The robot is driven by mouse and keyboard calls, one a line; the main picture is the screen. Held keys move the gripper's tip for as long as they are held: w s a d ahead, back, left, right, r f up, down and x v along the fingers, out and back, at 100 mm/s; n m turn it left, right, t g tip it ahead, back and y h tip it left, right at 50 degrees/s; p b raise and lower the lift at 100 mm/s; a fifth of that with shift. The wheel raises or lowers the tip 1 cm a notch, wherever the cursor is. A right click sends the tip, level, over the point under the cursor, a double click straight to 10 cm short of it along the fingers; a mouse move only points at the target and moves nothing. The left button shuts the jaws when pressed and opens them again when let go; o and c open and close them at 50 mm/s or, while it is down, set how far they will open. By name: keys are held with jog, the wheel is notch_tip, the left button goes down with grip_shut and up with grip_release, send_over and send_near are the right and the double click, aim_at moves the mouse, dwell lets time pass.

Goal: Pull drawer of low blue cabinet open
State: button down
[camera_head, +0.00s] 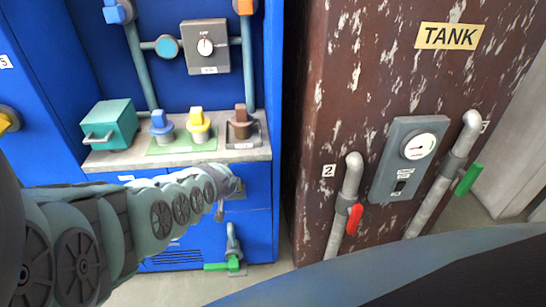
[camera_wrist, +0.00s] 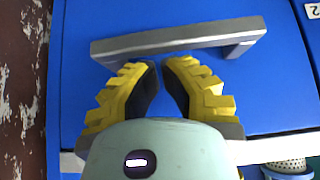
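The low blue cabinet (camera_head: 262,228) stands under a grey counter in the head view. My gripper (camera_head: 232,185) is at its front, just below the counter, and my arm covers much of that front. In the wrist view, which is upside down, the blue drawer front (camera_wrist: 232,85) fills most of the picture.
The counter (camera_head: 115,162) carries a teal box (camera_head: 110,125) and blue, yellow and brown fittings. A brown tank (camera_head: 330,110) with pipes and a red valve handle (camera_head: 354,219) stands close to the right. A green valve handle (camera_head: 217,266) is low on the cabinet.

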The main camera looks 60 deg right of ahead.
jog(key=shift+w+d+f+b, duration=0.15)
jog(key=shift+d+f+b, duration=0.25)
jog(key=shift+f+b, duration=0.15)
jog(key=shift+a+r+p, duration=0.1)
jog(key=shift+a+p, duration=0.05)
jog(key=shift+p, duration=0.2)
jog(key=shift+s+a+r+p, duration=0.2)
jog(key=shift+s+a+p, duration=0.4)
jog(key=shift+a+p, duration=0.25)
jog(key=s+a+p, duration=0.9)
jog(key=s+a, duration=0.6)
jog(key=a, duration=0.2)
jog(key=shift+f, duration=0.25)
jog(key=shift+a+r+p, duration=0.1)
jog(key=shift+a+p, duration=0.05)
jog(key=shift+p, duration=0.15)
